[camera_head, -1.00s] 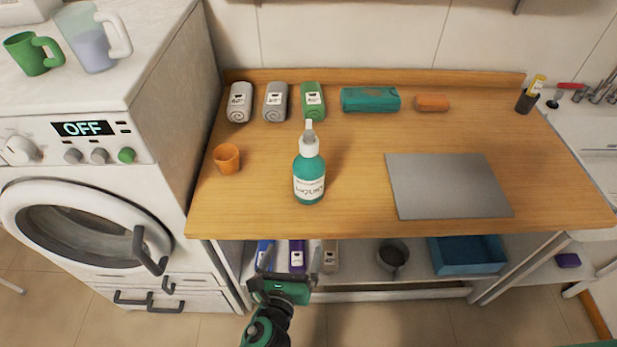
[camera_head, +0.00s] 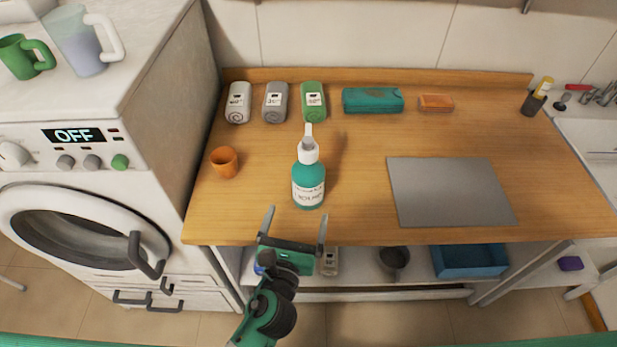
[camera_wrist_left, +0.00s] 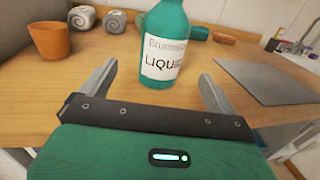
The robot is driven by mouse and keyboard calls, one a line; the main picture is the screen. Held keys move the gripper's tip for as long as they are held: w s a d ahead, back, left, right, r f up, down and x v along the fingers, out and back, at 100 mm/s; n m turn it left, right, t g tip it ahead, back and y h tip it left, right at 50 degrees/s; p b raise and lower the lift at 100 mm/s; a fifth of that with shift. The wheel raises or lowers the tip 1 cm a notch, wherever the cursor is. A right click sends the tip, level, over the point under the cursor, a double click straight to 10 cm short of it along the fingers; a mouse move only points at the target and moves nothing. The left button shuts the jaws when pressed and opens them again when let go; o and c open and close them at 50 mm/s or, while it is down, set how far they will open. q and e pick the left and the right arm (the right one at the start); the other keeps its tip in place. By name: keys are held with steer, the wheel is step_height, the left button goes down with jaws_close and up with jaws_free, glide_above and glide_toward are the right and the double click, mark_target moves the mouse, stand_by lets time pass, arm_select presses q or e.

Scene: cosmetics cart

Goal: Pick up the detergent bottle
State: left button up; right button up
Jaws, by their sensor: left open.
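The detergent bottle (camera_head: 309,184) is teal with a white pump top and a white label. It stands upright on the wooden counter, left of the grey board. My left gripper (camera_head: 296,222) is open and empty at the counter's front edge, just short of the bottle. In the left wrist view, the bottle (camera_wrist_left: 163,45) stands ahead, between the lines of the two spread fingers (camera_wrist_left: 158,85), and its top is cut off. The fingers do not touch it. My right gripper is not in view.
An orange cup (camera_head: 225,162) stands left of the bottle. Rolled towels (camera_head: 276,102), a teal case (camera_head: 372,100) and an orange block (camera_head: 436,103) line the back. The grey board (camera_head: 450,191) lies to the right. A blue bin (camera_head: 470,258) sits on the shelf below.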

mark_target(303, 195)
arm_select(q)
steer(key=x, duration=0.4)
steer(key=shift+w+d+p, duration=0.1)
steer(key=shift+w+p, duration=0.25)
steer(key=shift+p, duration=0.05)
steer(key=shift+x, duration=0.8)
steer(key=p+x, duration=0.1)
steer(key=x, duration=0.3)
steer(key=shift+w+d, duration=0.15)
steer(key=shift+d, duration=0.05)
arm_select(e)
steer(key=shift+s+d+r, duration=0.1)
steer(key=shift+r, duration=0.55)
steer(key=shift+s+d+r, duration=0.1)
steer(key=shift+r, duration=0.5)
